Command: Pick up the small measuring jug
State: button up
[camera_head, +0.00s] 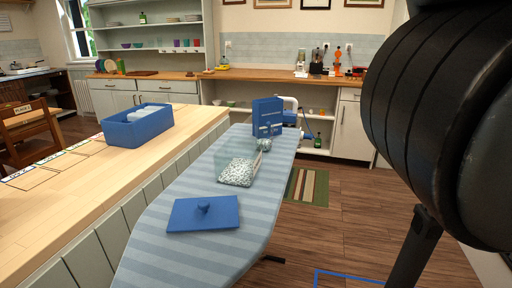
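I cannot clearly make out a small measuring jug. A small, pale bluish, see-through object (264,144) stands on the ironing board (180,250), just behind a clear container. It may be the jug, but it is too small to tell. The clear container (238,170) holds pale speckled contents. A white and blue object with a loop-like handle (292,103) shows at the far end, partly hidden by a blue box (267,118). My gripper is not in view; a black part of my arm fills the right side.
A blue flat lid with a knob (203,213) lies on the board's near half. A blue tub (138,126) with white contents sits on the wooden counter (90,175) at left. A green striped mat (307,187) lies on the floor. The wooden floor (345,225) right of the board is mostly clear.

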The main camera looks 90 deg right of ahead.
aim_at(263, 130)
jog(key=z, duration=1.95)
